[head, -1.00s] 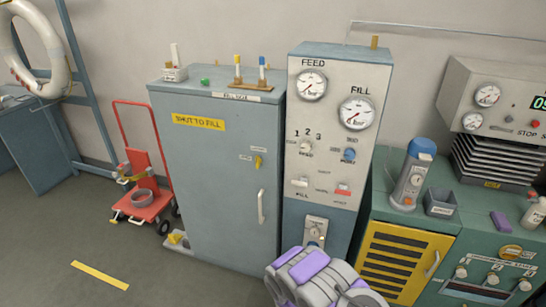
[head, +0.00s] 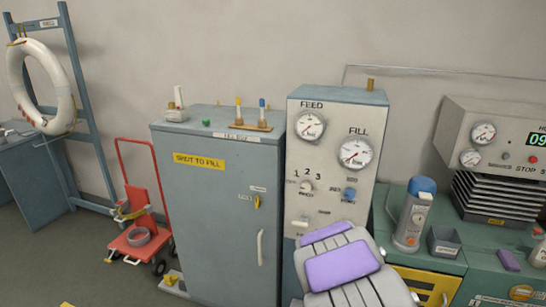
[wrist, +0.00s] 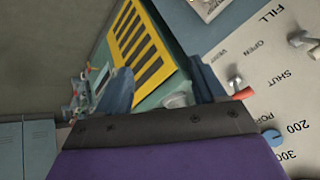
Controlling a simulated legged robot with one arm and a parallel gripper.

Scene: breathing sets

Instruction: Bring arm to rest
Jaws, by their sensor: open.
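My arm, grey with purple pads, rises from the bottom of the head view and covers the lower part of the feed-and-fill panel (head: 331,105). The fingers are not visible there. I cannot tell how close the fingers are to these.
A tall blue-grey cabinet (head: 215,225) stands left of the panel. A red hand truck (head: 140,205) is left of it. A green bench (head: 440,262) with a bottle (head: 410,222) and a grey bin (head: 446,242) is at right.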

